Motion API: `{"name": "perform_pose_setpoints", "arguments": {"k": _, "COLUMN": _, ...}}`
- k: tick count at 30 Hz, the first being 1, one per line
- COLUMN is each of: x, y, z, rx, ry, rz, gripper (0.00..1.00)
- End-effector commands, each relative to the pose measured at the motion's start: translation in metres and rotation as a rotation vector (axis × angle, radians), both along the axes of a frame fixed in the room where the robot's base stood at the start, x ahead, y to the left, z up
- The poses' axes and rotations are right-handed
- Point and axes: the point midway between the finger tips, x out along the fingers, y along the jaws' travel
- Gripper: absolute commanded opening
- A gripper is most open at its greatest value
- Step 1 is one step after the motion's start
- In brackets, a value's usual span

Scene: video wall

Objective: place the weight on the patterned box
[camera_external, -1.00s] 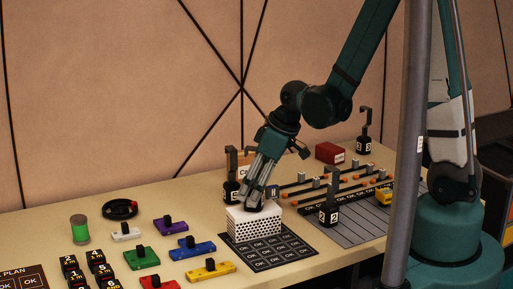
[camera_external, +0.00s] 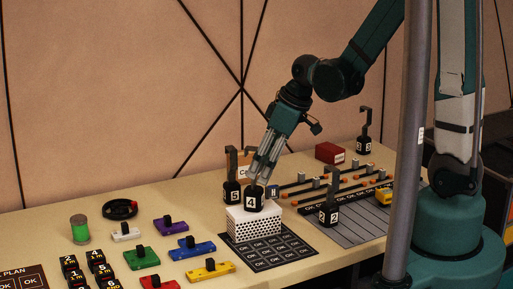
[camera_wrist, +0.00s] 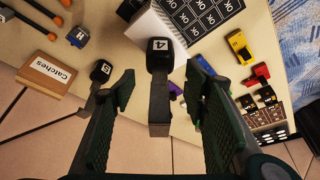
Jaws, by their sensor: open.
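The black weight marked 4 (camera_external: 254,200) stands upright on top of the white box with black dots (camera_external: 252,226). In the wrist view the weight marked 4 (camera_wrist: 159,52) shows with its hook stem pointing toward my gripper. The white box (camera_wrist: 146,26) is partly hidden behind it there. My gripper (camera_external: 262,178) is open just above the weight. In the wrist view the gripper's fingers (camera_wrist: 158,88) stand on either side of the hook with gaps, apart from it.
A weight marked 5 (camera_external: 231,190) stands close behind the box on the left. A weight marked 2 (camera_external: 329,211) stands to its right. A dark OK mat (camera_external: 282,245) lies by the box. Coloured blocks (camera_external: 192,249) lie at the front left. A red box (camera_external: 330,153) stands at the back.

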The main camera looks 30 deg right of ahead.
Motion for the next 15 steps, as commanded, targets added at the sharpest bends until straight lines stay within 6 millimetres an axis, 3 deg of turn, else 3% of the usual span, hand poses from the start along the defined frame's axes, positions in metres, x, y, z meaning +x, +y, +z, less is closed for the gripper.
{"name": "perform_pose_setpoints", "arguments": {"k": 15, "x": -0.011, "y": -0.011, "z": 0.036, "rx": 0.0, "ry": 0.0, "rz": -0.001, "gripper": 0.45}}
